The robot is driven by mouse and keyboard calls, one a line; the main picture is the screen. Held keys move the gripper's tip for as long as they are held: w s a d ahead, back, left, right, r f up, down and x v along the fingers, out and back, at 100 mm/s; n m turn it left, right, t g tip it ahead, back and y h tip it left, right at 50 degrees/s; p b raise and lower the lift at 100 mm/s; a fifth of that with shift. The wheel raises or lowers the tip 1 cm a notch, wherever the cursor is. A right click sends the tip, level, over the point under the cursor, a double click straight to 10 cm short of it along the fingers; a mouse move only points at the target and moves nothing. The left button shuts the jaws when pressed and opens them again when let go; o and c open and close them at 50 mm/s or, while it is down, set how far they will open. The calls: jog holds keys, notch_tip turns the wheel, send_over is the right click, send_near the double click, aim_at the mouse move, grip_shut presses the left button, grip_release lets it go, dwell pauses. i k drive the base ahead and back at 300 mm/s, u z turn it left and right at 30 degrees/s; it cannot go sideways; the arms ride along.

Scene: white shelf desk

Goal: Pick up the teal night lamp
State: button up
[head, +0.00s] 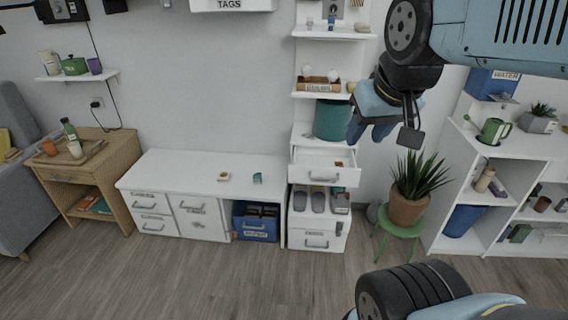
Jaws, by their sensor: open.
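A small teal item (257,178) sits on the white low bench (150,172). It is too small to tell whether it is the night lamp. A larger dark teal cylinder (331,119) stands on the white shelf unit, above the pulled-out drawer. No other teal lamp shape is clear. My gripper (369,132) is raised in front of the shelf unit, right of the cylinder in the picture, with its blue fingers pointing down. It is open, and nothing shows between the fingers. It hides a little of the shelf unit's right side.
The open drawer (323,175) sticks out from the shelf unit. A potted plant (411,188) on a green stool (400,224) stands to its right. A wooden side table (120,155) is at left. The wooden floor in front is clear.

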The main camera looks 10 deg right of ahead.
aim_at(257, 175)
jog(key=z, duration=0.45)
jog(key=i, duration=1.6)
jog(key=u, duration=0.55)
